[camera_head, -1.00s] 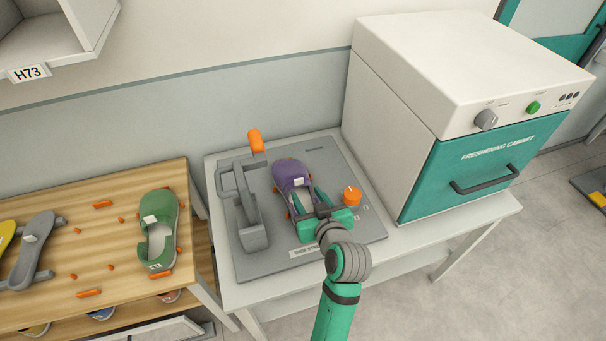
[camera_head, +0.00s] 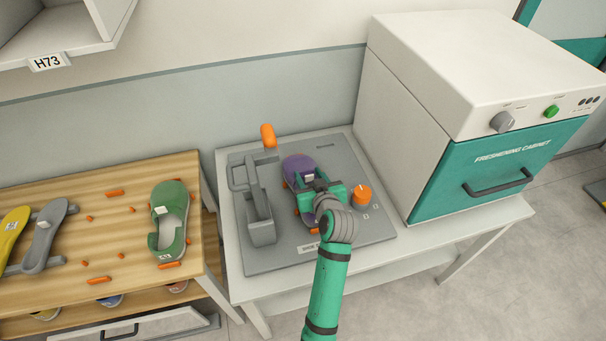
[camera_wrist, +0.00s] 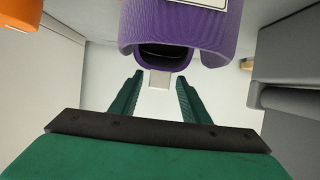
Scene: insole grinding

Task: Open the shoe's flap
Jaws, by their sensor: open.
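The purple shoe (camera_head: 297,163) lies on the grey machine plate in the head view, toe toward the wall. My arm and gripper cover its near part. In the wrist view the purple shoe (camera_wrist: 205,22) fills the top, with a dark opening below its purple upper. A small pale tab (camera_wrist: 160,80), perhaps the flap's pull, hangs between the fingertips. A pale patch on the shoe also shows in the head view. My gripper (camera_wrist: 160,76) is open, one green finger on each side of the tab. Contact with the tab cannot be told.
The grey plate (camera_head: 345,235) carries a grey clamp with an orange-tipped handle (camera_head: 268,135) left of the shoe and an orange knob (camera_head: 361,194) right of it. The freshening cabinet (camera_head: 490,165) stands close on the right. A wooden table with a green shoe (camera_head: 171,218) is left.

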